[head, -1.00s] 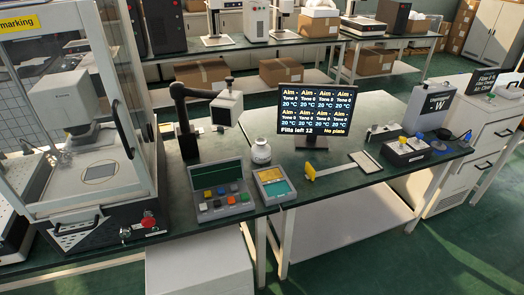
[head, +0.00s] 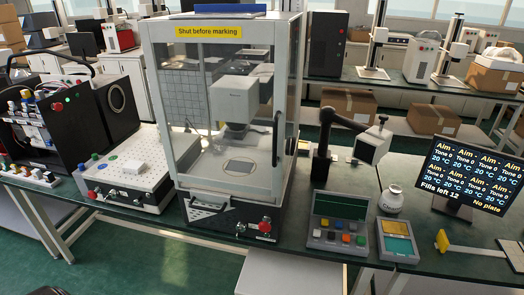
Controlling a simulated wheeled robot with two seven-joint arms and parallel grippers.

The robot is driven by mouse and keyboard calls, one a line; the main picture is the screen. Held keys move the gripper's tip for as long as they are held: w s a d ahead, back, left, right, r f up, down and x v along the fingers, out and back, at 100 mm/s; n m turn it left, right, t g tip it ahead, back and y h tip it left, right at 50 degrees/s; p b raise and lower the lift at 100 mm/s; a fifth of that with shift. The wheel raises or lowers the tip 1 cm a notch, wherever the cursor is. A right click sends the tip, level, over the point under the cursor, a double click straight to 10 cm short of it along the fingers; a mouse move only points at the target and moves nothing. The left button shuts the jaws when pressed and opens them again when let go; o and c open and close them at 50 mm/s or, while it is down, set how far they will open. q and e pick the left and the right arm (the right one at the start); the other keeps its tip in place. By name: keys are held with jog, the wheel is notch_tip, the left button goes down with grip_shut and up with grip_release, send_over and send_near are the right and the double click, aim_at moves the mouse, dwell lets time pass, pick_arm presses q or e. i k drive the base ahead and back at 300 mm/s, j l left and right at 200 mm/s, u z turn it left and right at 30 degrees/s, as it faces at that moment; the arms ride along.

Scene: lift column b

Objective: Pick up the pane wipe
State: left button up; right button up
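I cannot tell for sure which thing is the pane wipe. A tool with a yellow end (head: 441,240) and a pale bar lies on the bench at the right. A shallow open case (head: 398,243) with a yellow and a teal pad lies left of it. Neither of my grippers is in view.
A grey keypad box (head: 339,222), a white jar (head: 391,200), a black lamp-like arm (head: 322,150) and a tilted screen (head: 468,176) reading "No plate" crowd the bench right of the cabinet. A dark machine (head: 105,105) stands at the left. Green floor lies in front.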

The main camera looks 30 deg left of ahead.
aim_at(133, 166)
jog(key=u, duration=1.45)
